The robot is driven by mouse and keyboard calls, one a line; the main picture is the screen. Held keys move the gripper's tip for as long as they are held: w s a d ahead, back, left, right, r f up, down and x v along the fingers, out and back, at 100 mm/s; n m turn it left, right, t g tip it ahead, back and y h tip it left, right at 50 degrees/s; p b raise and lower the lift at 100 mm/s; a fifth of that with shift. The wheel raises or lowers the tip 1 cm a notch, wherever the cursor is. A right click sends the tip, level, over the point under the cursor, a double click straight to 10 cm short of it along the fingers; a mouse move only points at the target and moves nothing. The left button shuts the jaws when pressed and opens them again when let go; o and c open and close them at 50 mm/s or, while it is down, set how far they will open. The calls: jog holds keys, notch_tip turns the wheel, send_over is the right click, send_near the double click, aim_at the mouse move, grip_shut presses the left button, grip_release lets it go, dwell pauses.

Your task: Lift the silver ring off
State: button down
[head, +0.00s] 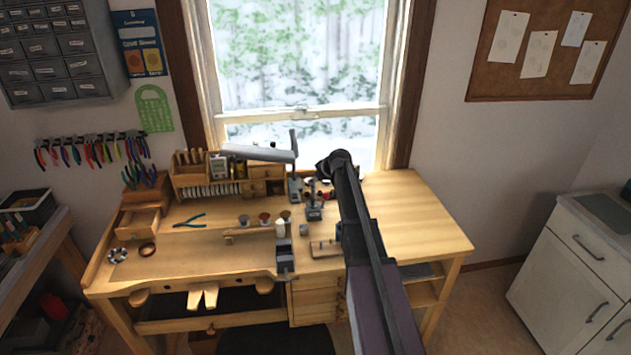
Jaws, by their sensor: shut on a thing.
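My arm (365,235) reaches up from the bottom right over the wooden workbench (420,215), ending in a dark rounded joint (338,163) in front of the window. My gripper cannot be made out; it seems to be hidden behind the arm and this joint. I cannot pick out a silver ring. Small dark tools (314,208) stand on the bench just left of the arm, too small to tell apart.
A lamp (262,153) with a flat grey head stands left of the joint. Green-handled pliers (190,221), small cups (264,218) and a wooden organiser (193,172) occupy the bench's left half. The bench's right end is clear. A white cabinet (570,265) stands right.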

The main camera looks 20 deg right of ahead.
jog(key=shift+r, duration=0.1)
dwell(0.3)
jog(key=shift+r+p, duration=0.85)
jog(key=shift+p, duration=0.05)
jog(key=shift+r, duration=0.15)
jog(key=shift+r+p, duration=0.75)
jog(key=shift+p, duration=0.15)
jog(key=shift+s, duration=0.15)
